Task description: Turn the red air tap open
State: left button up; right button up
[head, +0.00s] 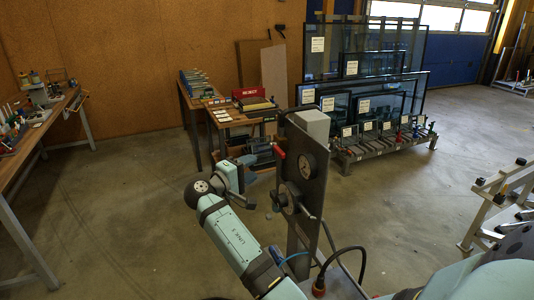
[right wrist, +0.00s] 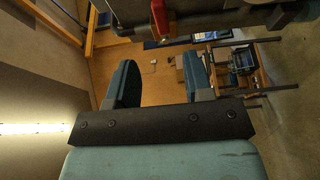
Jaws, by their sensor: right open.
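The red air tap (head: 280,157) shows as a small red lever on the left edge of an upright grey panel (head: 306,185) in the head view. In the right wrist view the red tap (right wrist: 160,17) is at the top, on a dark pipe, beyond the gap between my fingers. My right gripper (head: 262,157) is just left of the tap in the head view, small and dark against the bench behind. In the right wrist view its two fingers (right wrist: 160,72) are apart with nothing between them. No contact with the tap shows. My left gripper is not in view.
A dark hose (head: 345,250) loops at the panel's foot. A bench (head: 243,118) stands behind the panel, and a rack of glass panes (head: 365,75) is at the back. Another workbench (head: 45,120) is at the left. The floor (head: 120,190) between is clear.

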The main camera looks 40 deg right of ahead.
aim_at(278, 154)
jog(key=d, duration=0.3)
jog(key=d+p, duration=0.1)
jog(key=d, duration=0.2)
jog(key=w+d+p, duration=0.1)
jog(key=d, duration=0.3)
jog(key=shift+d+f+p, duration=0.1)
jog(key=shift+d+p, duration=0.2)
jog(key=shift+d, duration=0.35)
grip_shut()
